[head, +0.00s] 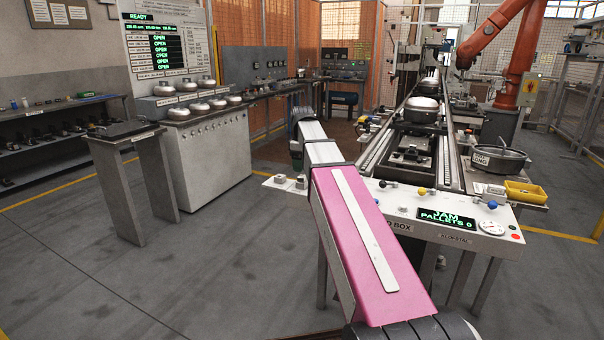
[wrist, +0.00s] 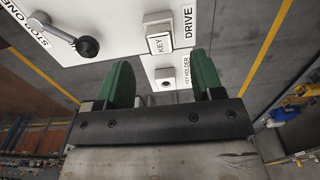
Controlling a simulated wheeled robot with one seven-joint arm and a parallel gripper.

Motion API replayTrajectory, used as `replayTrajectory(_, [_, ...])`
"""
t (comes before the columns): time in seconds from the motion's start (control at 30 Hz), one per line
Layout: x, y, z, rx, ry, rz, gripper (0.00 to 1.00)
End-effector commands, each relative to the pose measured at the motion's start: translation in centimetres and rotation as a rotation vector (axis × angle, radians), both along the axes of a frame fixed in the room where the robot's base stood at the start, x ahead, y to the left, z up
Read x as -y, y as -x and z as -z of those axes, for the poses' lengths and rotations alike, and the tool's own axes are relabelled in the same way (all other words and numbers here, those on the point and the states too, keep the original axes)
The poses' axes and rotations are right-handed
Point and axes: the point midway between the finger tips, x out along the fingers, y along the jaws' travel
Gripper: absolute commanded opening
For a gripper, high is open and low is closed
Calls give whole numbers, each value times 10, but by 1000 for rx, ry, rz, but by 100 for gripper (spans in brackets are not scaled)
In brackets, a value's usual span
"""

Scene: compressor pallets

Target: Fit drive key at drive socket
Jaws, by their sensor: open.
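In the wrist view, a white piece marked KEY (wrist: 160,44) sits at a grey-white block beside the DRIVE label (wrist: 190,25); I take these as the drive key and drive socket. It looks seated against the block, but how deep I cannot tell. A second block with a dark round hole, the key holder (wrist: 165,73), is nearer and looks empty. My gripper (wrist: 160,78) has two green fingers spread apart with nothing between them; the holder shows in the gap and the key beyond it.
A lever with a black knob (wrist: 87,46) stands left of the key. In the head view, the control box display (head: 447,217) reads JAM, PALLETS 0. A yellow tray (head: 526,192) lies on the right. Open floor (head: 220,260) lies left of my arm.

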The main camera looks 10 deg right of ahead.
Motion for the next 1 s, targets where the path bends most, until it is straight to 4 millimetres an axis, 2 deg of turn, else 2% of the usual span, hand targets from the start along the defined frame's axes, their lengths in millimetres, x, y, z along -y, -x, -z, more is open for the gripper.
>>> replayTrajectory(0.03, [0, -1, -10, 3, 0, 0, 61])
replayTrajectory(0.2, [0, -1, -37, 2, 0, 0, 61])
replayTrajectory(0.4, [0, -1, -56, 1, 0, 0, 61])
replayTrajectory(1.0, [0, 0, -61, 0, 0, 0, 61])
